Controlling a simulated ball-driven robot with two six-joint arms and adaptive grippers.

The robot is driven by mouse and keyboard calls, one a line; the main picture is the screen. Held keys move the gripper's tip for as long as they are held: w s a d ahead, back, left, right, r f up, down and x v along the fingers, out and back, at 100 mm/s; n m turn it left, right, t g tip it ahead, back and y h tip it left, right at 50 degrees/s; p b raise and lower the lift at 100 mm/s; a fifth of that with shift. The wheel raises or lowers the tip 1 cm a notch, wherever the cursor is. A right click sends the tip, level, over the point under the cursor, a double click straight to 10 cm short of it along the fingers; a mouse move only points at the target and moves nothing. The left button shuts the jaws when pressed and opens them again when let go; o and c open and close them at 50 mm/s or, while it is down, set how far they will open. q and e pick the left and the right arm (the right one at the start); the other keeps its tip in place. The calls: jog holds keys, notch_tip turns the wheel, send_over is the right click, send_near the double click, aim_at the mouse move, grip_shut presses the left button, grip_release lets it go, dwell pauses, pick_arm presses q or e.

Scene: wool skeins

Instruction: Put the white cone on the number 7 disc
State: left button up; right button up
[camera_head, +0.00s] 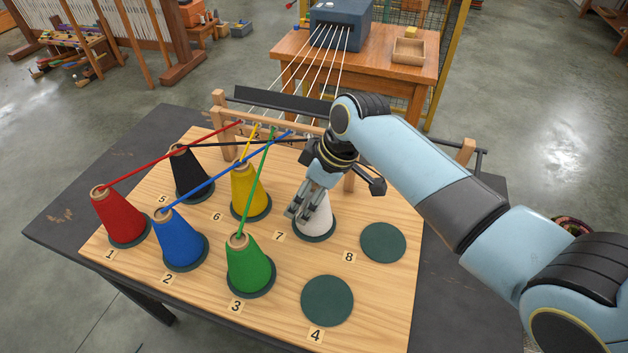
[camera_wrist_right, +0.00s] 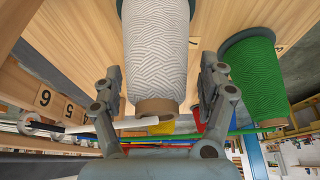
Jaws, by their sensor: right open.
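The white cone (camera_head: 316,222) stands on the dark green disc beside the number 7 label (camera_head: 279,237). The disc shows as a rim around its base. My right gripper (camera_head: 298,214) is at the cone from above, covering its upper part in the head view. In the right wrist view the white cone (camera_wrist_right: 156,45) lies between the two spread fingers of the open gripper (camera_wrist_right: 161,78), with its brown tip toward the palm. I cannot tell whether the fingers touch it. My left gripper is not in view.
The green cone (camera_head: 247,266) and yellow cone (camera_head: 249,194) stand close by; blue (camera_head: 179,243), red (camera_head: 121,219) and black (camera_head: 191,175) cones are further left. Colored threads run to a wooden bar behind. Disc 8 (camera_head: 383,243) and disc 4 (camera_head: 327,300) are empty.

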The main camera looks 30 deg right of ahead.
aim_at(329, 209)
jog(key=v, duration=1.1)
jog(key=shift+s+r, duration=0.15)
jog(key=shift+r, duration=0.1)
jog(key=shift+d, duration=0.1)
